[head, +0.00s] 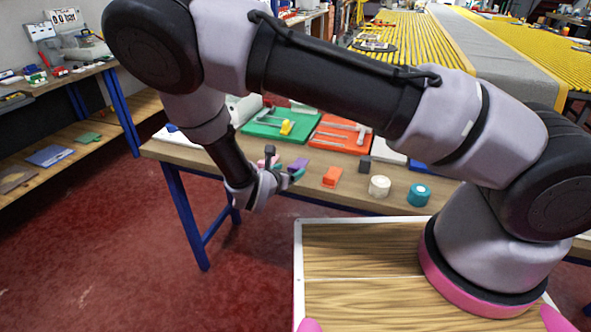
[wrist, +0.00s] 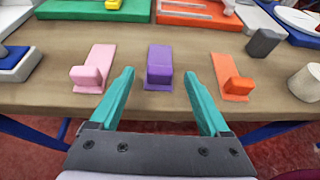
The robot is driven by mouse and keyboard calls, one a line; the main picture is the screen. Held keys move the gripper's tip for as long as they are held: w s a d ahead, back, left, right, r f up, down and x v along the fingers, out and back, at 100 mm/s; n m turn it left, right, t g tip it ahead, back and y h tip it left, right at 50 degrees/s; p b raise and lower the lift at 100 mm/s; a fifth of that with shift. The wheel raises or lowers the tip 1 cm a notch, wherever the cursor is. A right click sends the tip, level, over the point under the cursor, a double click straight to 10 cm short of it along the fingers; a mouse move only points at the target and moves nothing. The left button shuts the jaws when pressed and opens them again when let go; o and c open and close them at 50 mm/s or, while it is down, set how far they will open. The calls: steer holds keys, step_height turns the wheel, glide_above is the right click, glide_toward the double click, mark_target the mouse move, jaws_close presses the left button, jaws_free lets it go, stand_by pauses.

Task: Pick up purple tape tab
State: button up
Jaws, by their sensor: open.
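The purple tape tab (wrist: 159,65) lies on the wooden table near its front edge, with a raised block at its near end. It also shows in the head view (head: 299,165), partly hidden by my gripper. My gripper (wrist: 160,80) is open, its two teal fingers apart, pointing at the table with the purple tab seen between and just beyond the fingertips. Nothing is between the fingers. In the head view my gripper (head: 294,175) is at the table's front edge.
A pink tab (wrist: 93,68) lies left of the purple one and an orange tab (wrist: 230,75) lies right. A dark grey block (wrist: 264,42) and a white roll (wrist: 306,82) stand farther right. Green (head: 262,128) and red trays (head: 322,135) lie behind. Bare tabletop separates the tabs.

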steer(key=x, duration=0.2)
steer(key=shift+w+d+f, duration=0.15)
steer(key=shift+w, duration=0.15)
jaws_close()
